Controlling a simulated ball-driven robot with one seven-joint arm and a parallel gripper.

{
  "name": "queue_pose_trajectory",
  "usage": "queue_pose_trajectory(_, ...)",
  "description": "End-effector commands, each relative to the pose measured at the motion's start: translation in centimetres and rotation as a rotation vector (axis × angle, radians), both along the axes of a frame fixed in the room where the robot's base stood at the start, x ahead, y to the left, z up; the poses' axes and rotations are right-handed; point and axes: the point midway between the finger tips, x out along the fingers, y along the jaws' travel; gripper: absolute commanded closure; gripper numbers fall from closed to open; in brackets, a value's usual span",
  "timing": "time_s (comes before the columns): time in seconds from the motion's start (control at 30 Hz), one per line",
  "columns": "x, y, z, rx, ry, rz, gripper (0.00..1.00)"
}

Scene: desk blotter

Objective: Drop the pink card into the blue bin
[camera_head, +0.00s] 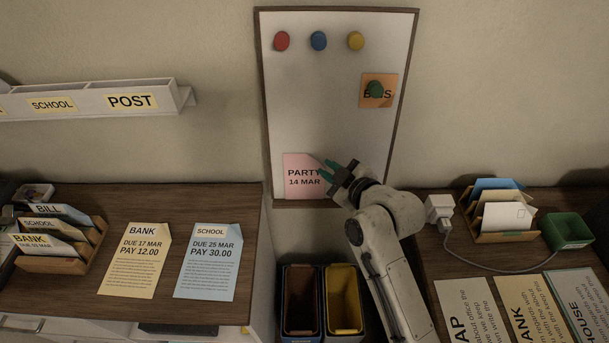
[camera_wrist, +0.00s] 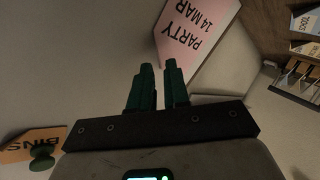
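The pink card (camera_head: 300,175), marked PARTY 14 MAR, is at the lower left of the whiteboard (camera_head: 320,120). It also shows beyond my fingertips in the wrist view (camera_wrist: 196,38). My gripper (camera_head: 325,171) is at the card's right edge, its green fingers pointing left. In the wrist view the fingers (camera_wrist: 157,66) stand a little apart, with nothing seen between them. Whether they touch the card is unclear. Two bins stand below the board: a dark, bluish-rimmed one with a brown inside (camera_head: 285,302) and one with a yellow inside (camera_head: 359,300). No bin looks plainly blue.
An orange card (camera_head: 368,101) hangs under a green magnet (camera_head: 375,89). Red, blue and yellow magnets line the board's top. Desks flank the bins, with letters, a letter rack (camera_head: 50,263) on the left and a green tray (camera_head: 567,243) on the right. My arm passes beside the yellow-lined bin.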

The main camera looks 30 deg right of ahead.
Motion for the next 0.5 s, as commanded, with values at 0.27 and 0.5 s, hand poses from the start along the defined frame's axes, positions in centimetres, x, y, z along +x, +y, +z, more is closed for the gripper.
queue_pose_trajectory(0.27, 2.4, 0.1, -0.8, -0.001, 0.001, 0.001, 0.84)
queue_pose_trajectory(0.5, 2.4, 0.1, -0.8, 0.000, 0.001, -0.001, 0.87)
